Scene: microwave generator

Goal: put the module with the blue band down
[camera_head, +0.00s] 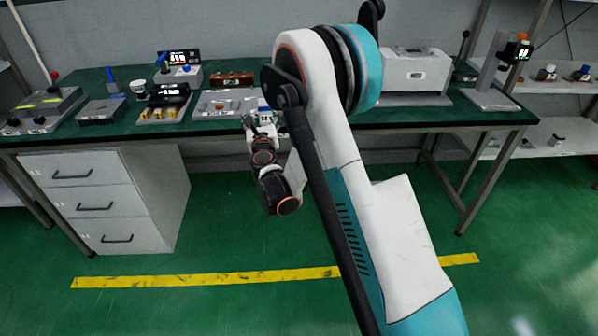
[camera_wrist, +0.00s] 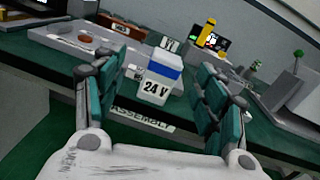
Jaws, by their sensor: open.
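The module with the blue band (camera_wrist: 164,79) is a white block marked "24 V", with blue near its top. In the wrist view it appears to stand upright on the green bench top, just behind the front edge with the "ASSEMBLY" label (camera_wrist: 141,119). My gripper (camera_wrist: 158,76) is open, its fingers spread to the left and right of the module with visible gaps on both sides. In the head view my gripper (camera_head: 262,118) is at the bench's front edge, and the module cannot be made out clearly behind it.
On the green bench (camera_head: 70,145), a grey tray (camera_head: 222,101) lies left of my gripper, with a brown box (camera_head: 232,79) behind it. A white cabinet (camera_head: 415,72) and a stand (camera_head: 490,98) are to the right. Drawers (camera_head: 105,205) stand below left.

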